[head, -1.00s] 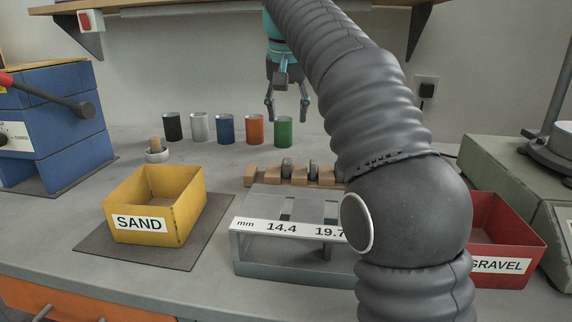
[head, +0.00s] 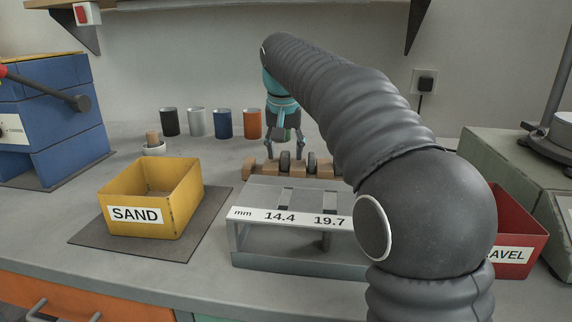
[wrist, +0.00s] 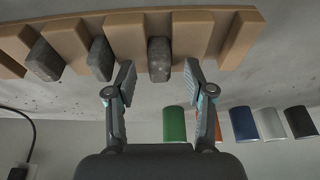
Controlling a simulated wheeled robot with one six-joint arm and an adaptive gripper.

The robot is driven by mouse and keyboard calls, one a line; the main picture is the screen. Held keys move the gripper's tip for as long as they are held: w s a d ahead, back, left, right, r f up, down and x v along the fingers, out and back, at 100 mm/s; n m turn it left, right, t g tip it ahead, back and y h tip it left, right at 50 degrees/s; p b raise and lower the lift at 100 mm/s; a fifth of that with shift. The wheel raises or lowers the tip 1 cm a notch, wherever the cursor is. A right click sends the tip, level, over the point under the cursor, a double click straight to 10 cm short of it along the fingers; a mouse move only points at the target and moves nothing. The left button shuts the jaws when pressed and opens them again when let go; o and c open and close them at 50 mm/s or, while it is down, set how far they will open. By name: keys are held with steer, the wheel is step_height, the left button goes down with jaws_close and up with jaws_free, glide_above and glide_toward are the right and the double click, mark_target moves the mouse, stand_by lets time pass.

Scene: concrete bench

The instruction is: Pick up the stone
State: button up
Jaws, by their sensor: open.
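My gripper (head: 284,153) hangs fingers-down over the wooden rack (head: 299,169) on the bench. In the wrist view my gripper (wrist: 158,76) is open, with a dark grey stone (wrist: 159,60) between its fingertips and a gap at each side. This stone (head: 285,162) sits upright in a rack slot, at the left end of the row in the head view. Two similar stones, one in the middle (wrist: 100,58) and one at the left (wrist: 44,60), stand in other slots in the wrist view. My arm covers the rack's right end in the head view.
A grey gauge stand (head: 285,205) marked 14.4 and 19.7 is in front of the rack. A yellow SAND bin (head: 180,208) is at left, a red GRAVEL bin (head: 517,235) at right. Several cups stand behind, including an orange one (head: 251,124) and a green one (wrist: 174,124).

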steer(key=shift+w+f, duration=0.1)
steer(key=shift+f, duration=0.2)
jaws_close()
steer(key=shift+r, duration=0.1)
